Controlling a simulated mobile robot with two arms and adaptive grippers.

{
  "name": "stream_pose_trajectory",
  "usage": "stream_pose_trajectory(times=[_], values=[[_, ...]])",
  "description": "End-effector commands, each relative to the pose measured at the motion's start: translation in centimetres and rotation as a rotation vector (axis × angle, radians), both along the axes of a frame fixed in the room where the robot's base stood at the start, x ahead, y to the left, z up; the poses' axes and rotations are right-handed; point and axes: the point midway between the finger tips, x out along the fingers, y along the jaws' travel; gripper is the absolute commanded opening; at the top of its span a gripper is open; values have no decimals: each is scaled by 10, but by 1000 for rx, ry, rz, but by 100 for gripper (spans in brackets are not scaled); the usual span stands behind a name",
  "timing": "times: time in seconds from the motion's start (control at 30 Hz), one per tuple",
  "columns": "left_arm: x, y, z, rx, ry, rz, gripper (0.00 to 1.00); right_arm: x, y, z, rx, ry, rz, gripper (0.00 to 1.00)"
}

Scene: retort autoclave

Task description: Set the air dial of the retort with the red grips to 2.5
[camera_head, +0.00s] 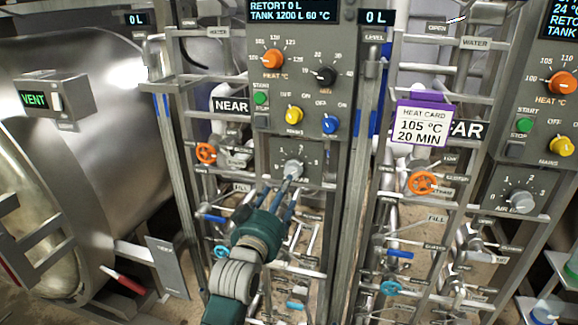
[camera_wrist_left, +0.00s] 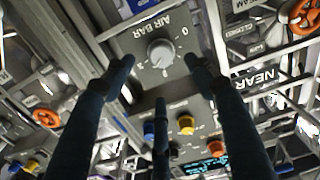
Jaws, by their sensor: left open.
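The near retort's air dial (camera_head: 293,168) is a grey knob on a grey panel below the heat controls. It also shows in the left wrist view (camera_wrist_left: 160,53), under the words AIR BAR; I cannot read its setting for sure. My left gripper (camera_head: 289,181) is open, with its fingertips close to this dial. In the left wrist view its fingers (camera_wrist_left: 160,68) stand on either side of the knob and below it; I cannot tell whether they touch. A red grip (camera_head: 122,280) shows low by the vessel at left. My right gripper is out of view.
The far retort's panel, with its own air dial (camera_head: 522,200), is at right. Orange handwheels (camera_head: 206,153) and (camera_head: 423,184), pipes and frame rails crowd the space around my arm. A purple-topped heat card (camera_head: 422,124) hangs between the panels.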

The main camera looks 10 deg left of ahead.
Motion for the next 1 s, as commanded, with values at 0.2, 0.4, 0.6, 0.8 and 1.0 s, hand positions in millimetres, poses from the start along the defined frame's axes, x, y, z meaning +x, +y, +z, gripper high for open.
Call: stream_pose_trajectory(times=[0.2,0.4,0.6,0.8,1.0], values=[[18,0,1,-51,0,2,55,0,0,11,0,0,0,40],[57,-2,2,-49,1,2,55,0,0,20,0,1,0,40],[89,-3,1,-47,1,2,55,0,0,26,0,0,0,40],[105,-3,0,-47,0,3,55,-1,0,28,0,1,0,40],[108,-3,-1,-47,1,3,55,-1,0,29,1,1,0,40]])
